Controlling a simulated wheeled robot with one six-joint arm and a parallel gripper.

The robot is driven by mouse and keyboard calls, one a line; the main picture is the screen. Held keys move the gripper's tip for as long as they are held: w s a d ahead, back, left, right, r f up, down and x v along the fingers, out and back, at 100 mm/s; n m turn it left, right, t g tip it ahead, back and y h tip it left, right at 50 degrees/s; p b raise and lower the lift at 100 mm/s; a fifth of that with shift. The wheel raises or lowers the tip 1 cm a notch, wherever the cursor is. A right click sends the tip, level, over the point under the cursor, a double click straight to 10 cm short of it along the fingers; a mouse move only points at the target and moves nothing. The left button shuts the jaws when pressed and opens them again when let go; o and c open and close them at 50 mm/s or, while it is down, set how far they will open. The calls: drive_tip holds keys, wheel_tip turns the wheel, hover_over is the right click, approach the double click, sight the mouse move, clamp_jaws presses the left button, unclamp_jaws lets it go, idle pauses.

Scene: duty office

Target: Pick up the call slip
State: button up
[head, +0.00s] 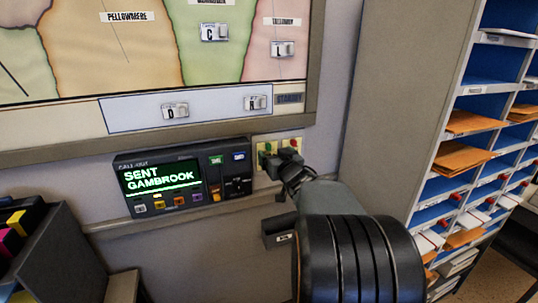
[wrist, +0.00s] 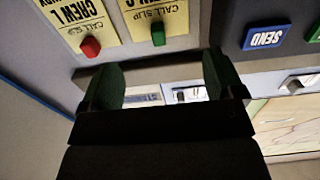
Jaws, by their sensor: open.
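Two yellow call slips hang side by side on the wall, one with a green clip (head: 264,158) and one with a red clip (head: 295,143). In the wrist view they appear upside down: the green-clip slip (wrist: 160,15) and the red-clip slip (wrist: 88,22), which reads "CREW L". Both are cut off by the frame's top edge. My gripper (head: 289,163) is in front of the slips in the head view and partly covers them. In the wrist view my gripper (wrist: 163,80) is open, with nothing between its fingers; the slips show beyond its fingertips.
A call-out console (head: 185,180) showing "SENT GAMBROOK" is left of the slips. The map board (head: 150,60) with magnets is above. A small dark tray (head: 278,230) is on the wall below. A pigeonhole rack (head: 440,150) with envelopes stands right.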

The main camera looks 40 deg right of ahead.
sight(269, 147)
drive_tip(key=shift+p+x, duration=0.5)
drive_tip(key=shift+x, duration=2.55)
drive_tip(key=c, duration=0.7)
drive_tip(key=s+a+r+p, duration=0.2)
drive_tip(key=s+r, duration=0.6)
drive_tip(key=s, duration=0.5)
drive_tip(key=shift+s+a, duration=0.35)
drive_tip(key=shift+a, duration=0.35)
